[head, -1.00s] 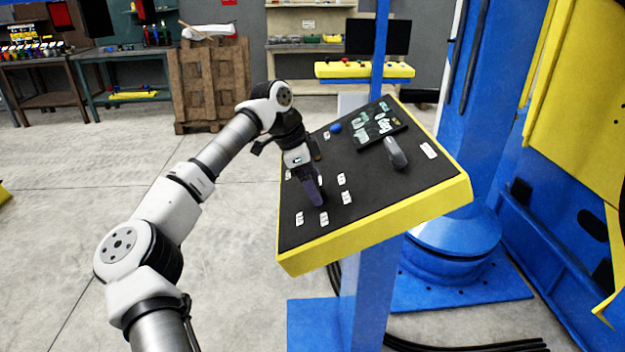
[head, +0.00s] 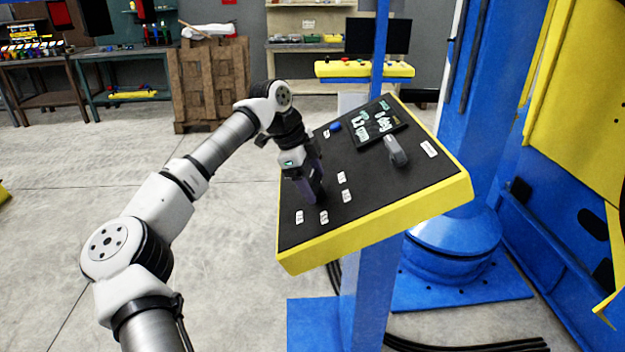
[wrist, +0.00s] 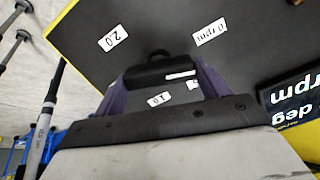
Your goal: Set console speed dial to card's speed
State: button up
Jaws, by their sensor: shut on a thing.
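The sloped console (head: 290,232) has a dark top and yellow rim. My gripper (head: 314,196) points down onto its left part, among small white speed labels (head: 324,217). In the wrist view my purple fingers (wrist: 160,76) are shut on the black speed dial (wrist: 158,70), one on each side. A white line shows on the dial. Labels 2.0 (wrist: 115,38) and 1.0 (wrist: 158,99) show around it. The display (head: 380,124) seems to read about 1.2 rpm and 0 deg. The dial is hidden by my gripper in the head view. I cannot make out the card.
A grey lever-like handle (head: 396,150) and a blue knob (head: 335,127) stand on the console. A blue column (head: 472,120) and yellow positioner plate (head: 590,110) rise to the right. The floor at left is clear.

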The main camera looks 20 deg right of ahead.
jog(key=m, duration=0.5)
jog(key=shift+s+a+m+h+b, duration=0.1)
jog(key=shift+m+h+b, duration=0.2)
jog(key=shift+b, duration=0.1)
jog(key=m, duration=0.4)
jog(key=shift+a+f+t+b, duration=0.1)
jog(key=shift+t+b, duration=0.2)
jog(key=m, duration=0.5)
jog(key=shift+a+m+h, duration=0.15)
jog(key=shift+m+h, duration=0.25)
jog(key=shift+a+f+m, duration=0.1)
jog(key=shift+m, duration=2.1)
jog(key=o, duration=1)
